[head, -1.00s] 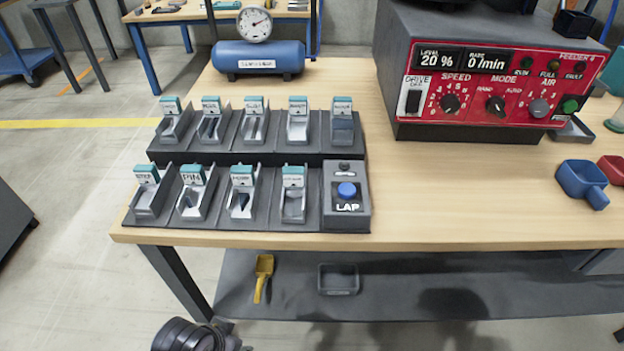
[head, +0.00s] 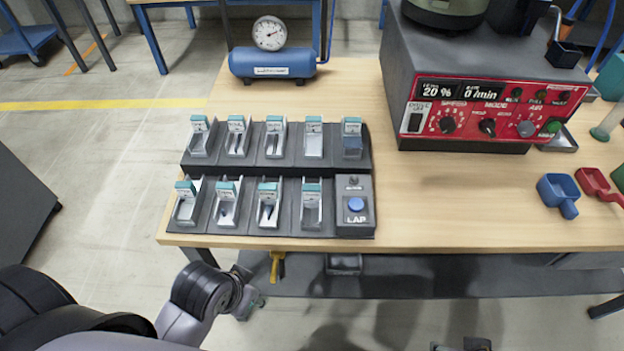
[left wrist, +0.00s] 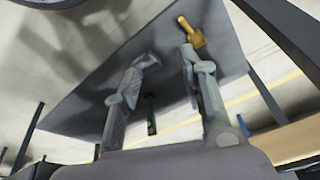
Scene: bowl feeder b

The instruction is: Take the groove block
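Two rows of grey holders (head: 240,208) with teal-topped labels stand at the left of the wooden table. Some hold small grey or dark parts, but the labels are too blurred to read, so I cannot tell which part is the groove block. My left gripper (head: 254,300) is low in front of the table edge, below the holders and apart from them. In the left wrist view its two fingers (left wrist: 168,55) are spread with nothing between them. A dark shape at the bottom edge of the head view may be my right gripper; its fingers cannot be made out.
A grey box with a blue LAP button (head: 355,204) ends the front row. A red-fronted feeder (head: 490,110) and a blue tank with gauge (head: 272,62) stand behind. Blue (head: 558,192) and red scoops lie right. The table's front middle is clear.

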